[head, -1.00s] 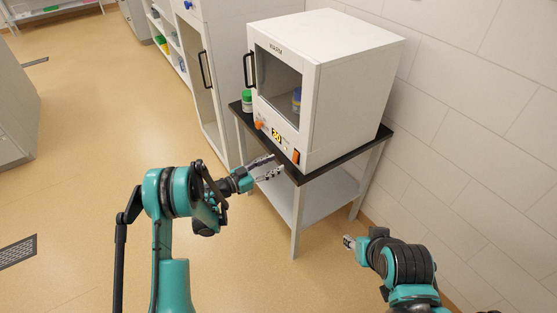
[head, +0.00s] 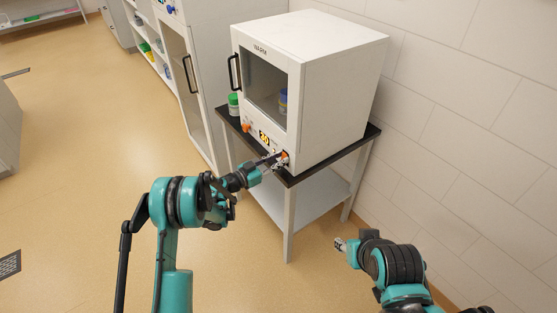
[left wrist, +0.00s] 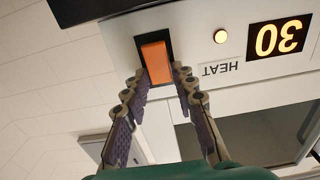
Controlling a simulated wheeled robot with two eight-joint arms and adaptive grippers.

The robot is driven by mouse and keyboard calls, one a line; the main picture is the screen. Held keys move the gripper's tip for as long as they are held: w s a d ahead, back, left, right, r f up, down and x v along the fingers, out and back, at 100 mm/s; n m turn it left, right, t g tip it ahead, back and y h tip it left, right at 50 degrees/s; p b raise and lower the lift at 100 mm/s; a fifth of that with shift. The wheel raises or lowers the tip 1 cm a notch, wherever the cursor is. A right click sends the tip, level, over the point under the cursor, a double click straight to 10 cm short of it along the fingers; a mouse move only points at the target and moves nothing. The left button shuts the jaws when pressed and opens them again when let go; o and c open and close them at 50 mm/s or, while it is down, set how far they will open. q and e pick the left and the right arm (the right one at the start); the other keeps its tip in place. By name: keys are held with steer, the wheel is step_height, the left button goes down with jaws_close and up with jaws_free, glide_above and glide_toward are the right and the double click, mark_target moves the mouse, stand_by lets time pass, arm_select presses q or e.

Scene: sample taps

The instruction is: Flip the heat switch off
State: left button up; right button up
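The orange heat switch (left wrist: 156,62) sits in a dark slot beside the upside-down word HEAT in the left wrist view. In the head view it is at the lower right of the warmer's front (head: 285,154), partly behind my fingers. My left gripper (left wrist: 160,72) is open, with one fingertip on each side of the switch; I cannot tell whether they touch it. It also shows in the head view (head: 277,162) at the panel. My right gripper (head: 341,244) is low on the right, away from the warmer; its finger opening is too small to tell.
The white warmer (head: 335,75) stands on a black-topped table (head: 330,160). Its display (left wrist: 279,38) reads 30, and a small lamp (left wrist: 220,36) glows. Another orange switch (head: 246,127) is left on the panel. A green-capped bottle (head: 233,104) stands beside the warmer.

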arm_select(q)
jaws_close()
steer(key=f+t+h+b, duration=0.1)
steer(key=b, duration=0.2)
steer(key=shift+f, duration=0.1)
steer(key=shift+s+a+t+h, duration=0.1)
steer(key=shift+t+h, duration=0.4)
steer(key=shift+h, duration=0.4)
steer(key=shift+r, duration=0.2)
steer(key=o, duration=0.7)
jaws_free()
